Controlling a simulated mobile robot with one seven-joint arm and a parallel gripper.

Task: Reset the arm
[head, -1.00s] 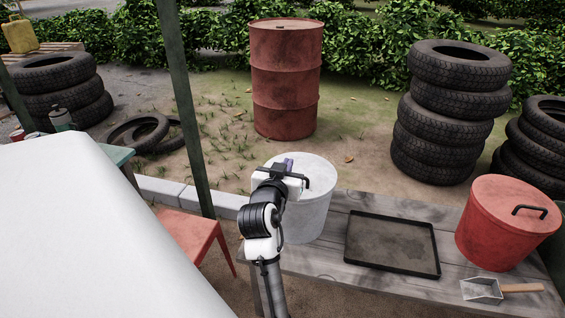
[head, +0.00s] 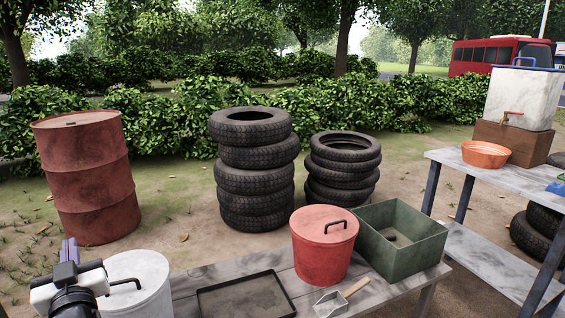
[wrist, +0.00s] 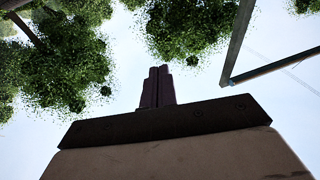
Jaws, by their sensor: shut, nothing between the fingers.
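My gripper (head: 69,250) is at the lower left of the head view, in front of and left of a white lidded bucket (head: 138,285). Its purple fingers point up, are together and hold nothing. In the wrist view the shut fingers (wrist: 158,88) stand against sky and tree leaves. The lower part of my arm is cut off by the head view's bottom edge.
A wooden bench (head: 372,296) bears a black tray (head: 203,303), a red lidded bucket (head: 322,260), a scoop (head: 331,303) and a green bin (head: 408,258). A red drum (head: 88,185) and tire stacks (head: 254,180) stand behind. A grey table (head: 485,262) is at right.

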